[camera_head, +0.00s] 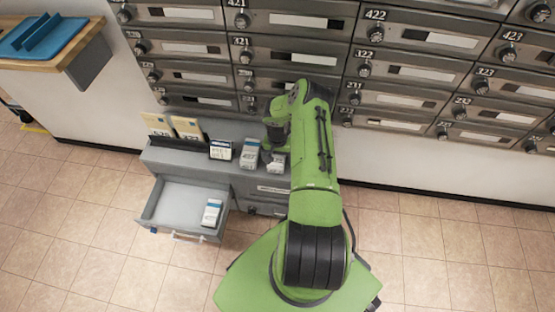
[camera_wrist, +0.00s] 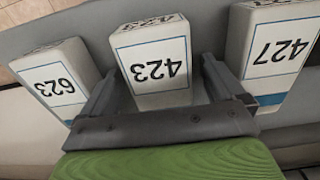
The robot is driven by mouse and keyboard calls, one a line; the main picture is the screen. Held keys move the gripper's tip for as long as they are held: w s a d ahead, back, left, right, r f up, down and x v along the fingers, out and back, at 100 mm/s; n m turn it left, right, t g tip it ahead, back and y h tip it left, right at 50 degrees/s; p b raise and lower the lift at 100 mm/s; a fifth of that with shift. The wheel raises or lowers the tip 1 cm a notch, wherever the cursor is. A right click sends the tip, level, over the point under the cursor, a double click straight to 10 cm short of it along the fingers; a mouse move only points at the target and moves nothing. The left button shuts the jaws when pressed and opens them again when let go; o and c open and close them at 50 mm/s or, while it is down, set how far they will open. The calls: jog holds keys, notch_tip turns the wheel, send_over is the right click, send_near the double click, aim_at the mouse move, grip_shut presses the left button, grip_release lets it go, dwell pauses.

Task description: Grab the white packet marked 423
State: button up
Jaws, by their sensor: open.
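The white packet marked 423 (camera_wrist: 158,62) is in the middle of the wrist view, its number upside down and a blue line framing its label. My gripper (camera_wrist: 158,72) is open, with one finger on each side of this packet. I cannot tell whether the fingers touch it. In the head view my gripper (camera_head: 274,150) is low over the right end of the grey cabinet top, among small white packets; the numbers there are too small to read.
In the wrist view, packet 623 (camera_wrist: 55,80) stands close on the left and packet 427 (camera_wrist: 278,50) close on the right. The grey cabinet (camera_head: 180,160) has an open drawer (camera_head: 180,205) holding a white packet (camera_head: 212,212). Mailboxes (camera_head: 410,65) line the wall behind.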

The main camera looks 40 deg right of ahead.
jog(key=shift+r, duration=0.2)
jog(key=c, duration=1.1)
